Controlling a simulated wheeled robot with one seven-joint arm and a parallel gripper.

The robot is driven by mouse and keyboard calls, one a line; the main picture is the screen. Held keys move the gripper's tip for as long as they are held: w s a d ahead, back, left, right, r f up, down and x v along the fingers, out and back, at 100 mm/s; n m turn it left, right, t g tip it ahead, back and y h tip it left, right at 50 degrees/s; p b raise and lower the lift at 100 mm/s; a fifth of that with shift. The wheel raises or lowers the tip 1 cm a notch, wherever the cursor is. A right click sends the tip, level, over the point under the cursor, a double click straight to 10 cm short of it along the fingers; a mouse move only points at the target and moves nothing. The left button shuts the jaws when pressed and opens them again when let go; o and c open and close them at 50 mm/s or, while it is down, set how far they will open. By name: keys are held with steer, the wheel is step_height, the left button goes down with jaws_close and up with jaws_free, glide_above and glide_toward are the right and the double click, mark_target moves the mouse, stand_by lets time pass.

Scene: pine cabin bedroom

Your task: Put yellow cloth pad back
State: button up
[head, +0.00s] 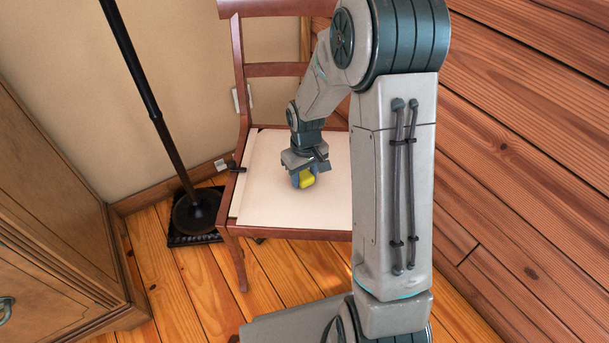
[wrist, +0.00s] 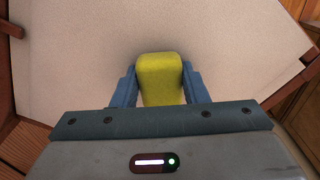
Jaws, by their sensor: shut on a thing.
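The yellow cloth pad (head: 307,180) is a small block with rounded corners. It is between the blue fingers of my gripper (head: 302,183), over the chair's pale seat (head: 265,194). In the wrist view the pad (wrist: 160,75) sticks out past the fingertips of my gripper (wrist: 160,88), which is shut on its two sides. The pale seat fills most of the wrist view behind it (wrist: 65,60). I cannot tell whether the pad touches the seat or is just above it.
The wooden chair (head: 238,70) stands near the wall corner. A dark pole on a round base (head: 195,211) stands left of it on the floor. A wooden cabinet (head: 60,210) is at the far left. The seat around my gripper is clear.

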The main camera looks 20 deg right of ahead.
mark_target(306, 176)
steer(key=shift+s+f+b, duration=0.15)
steer(key=shift+f+b, duration=0.15)
steer(key=shift+f, duration=0.15)
steer(key=shift+s+d+f, duration=0.1)
steer(key=shift+s+d, duration=0.05)
steer(key=o, duration=1.2)
steer(key=shift+f, duration=0.1)
steer(key=shift+o, duration=0.4)
step_height(306, 176, up, 13)
steer(key=p, duration=0.5)
steer(key=s+r+m, duration=0.1)
steer(key=s+r, duration=0.3)
steer(key=s, duration=0.5)
steer(key=s+r+m, duration=0.2)
steer(key=s+r, duration=0.2)
steer(key=s, duration=0.6)
steer(key=shift+s+a+r+t, duration=0.2)
steer(key=shift+a+r+t, duration=0.1)
steer(key=shift+a+r, duration=0.1)
steer(key=shift+f, duration=0.1)
